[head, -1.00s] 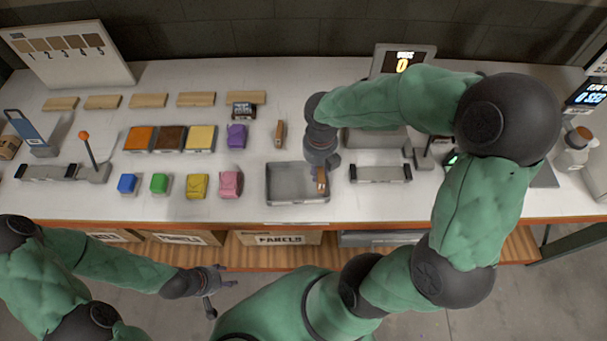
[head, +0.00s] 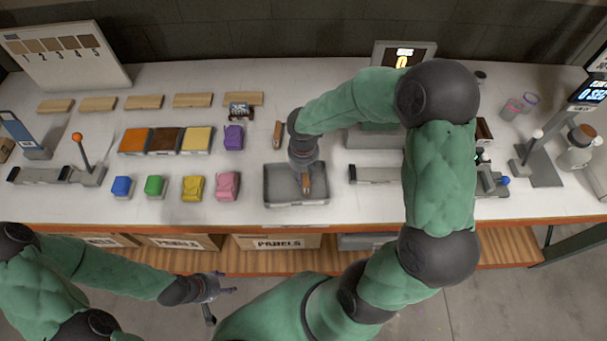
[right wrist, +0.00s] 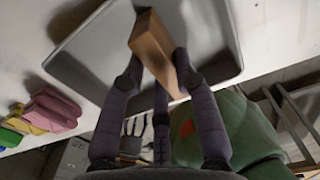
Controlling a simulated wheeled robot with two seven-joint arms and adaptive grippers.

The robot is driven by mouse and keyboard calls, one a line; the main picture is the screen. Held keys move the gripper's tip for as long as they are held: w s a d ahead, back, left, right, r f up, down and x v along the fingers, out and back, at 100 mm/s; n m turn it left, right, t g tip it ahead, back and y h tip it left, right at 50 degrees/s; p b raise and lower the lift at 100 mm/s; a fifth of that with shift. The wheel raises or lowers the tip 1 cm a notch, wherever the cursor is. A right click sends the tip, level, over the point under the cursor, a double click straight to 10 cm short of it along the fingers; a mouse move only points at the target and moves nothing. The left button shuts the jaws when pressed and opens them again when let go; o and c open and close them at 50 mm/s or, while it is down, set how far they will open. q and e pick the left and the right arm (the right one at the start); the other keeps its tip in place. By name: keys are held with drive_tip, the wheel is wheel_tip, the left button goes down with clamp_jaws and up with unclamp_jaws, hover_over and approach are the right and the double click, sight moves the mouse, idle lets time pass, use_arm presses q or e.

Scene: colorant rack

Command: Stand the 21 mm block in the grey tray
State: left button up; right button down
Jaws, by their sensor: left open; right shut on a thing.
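The grey tray (head: 270,197) lies on the bench, right of the pink block, and its interior also fills much of the right wrist view (right wrist: 88,50). My right gripper (head: 305,178) is shut on a wooden block (head: 307,187), over the middle-right part of the tray. In the right wrist view the fingers (right wrist: 160,72) pinch the tan block (right wrist: 153,42) by its sides. I cannot tell whether its lower end touches the tray floor. No size marking is legible on it. My left gripper (head: 220,289) is open and empty, in front of the bench.
Another small wooden block (head: 278,134) stands behind the tray. Bare bench separates the tray from the pink block.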

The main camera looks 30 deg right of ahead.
sight(304, 176)
drive_tip(key=shift+f, duration=0.1)
drive_tip(key=c, duration=0.9)
unclamp_jaws()
drive_tip(key=shift+c, duration=0.2)
wheel_tip(304, 176, up, 12)
drive_tip(key=p, duration=0.2)
drive_tip(key=shift+p, duration=0.4)
